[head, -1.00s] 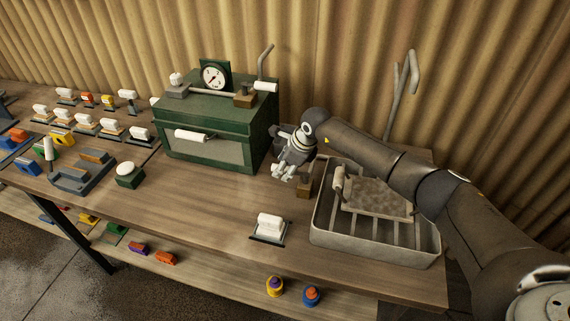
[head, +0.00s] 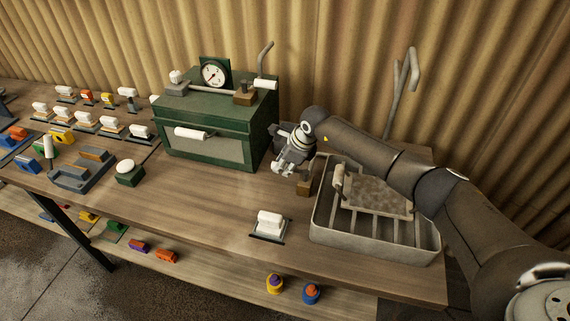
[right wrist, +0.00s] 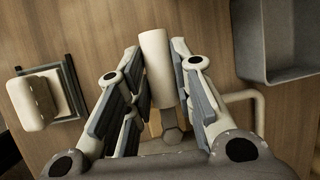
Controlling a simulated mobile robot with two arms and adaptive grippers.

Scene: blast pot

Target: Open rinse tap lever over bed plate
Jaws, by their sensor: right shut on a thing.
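The rinse tap's brown block (head: 304,186) stands on the bench at the left of the grey basin, partly hidden by my right gripper. My right gripper (head: 283,171) is just left of and above that block. In the right wrist view its fingers (right wrist: 160,82) are shut on the pale cylindrical lever handle (right wrist: 155,55), whose far end sticks out past the fingertips. The mottled bed plate (head: 378,196) lies in the basin, partly behind my right arm. My left gripper is out of view.
The grey basin (head: 374,250) has slats inside. A green cabinet with a gauge (head: 214,74) stands left of my gripper. A white-handled piece (head: 269,222) sits in front. A bent pipe (head: 401,92) rises behind the basin. The wood between cabinet and white-handled piece is clear.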

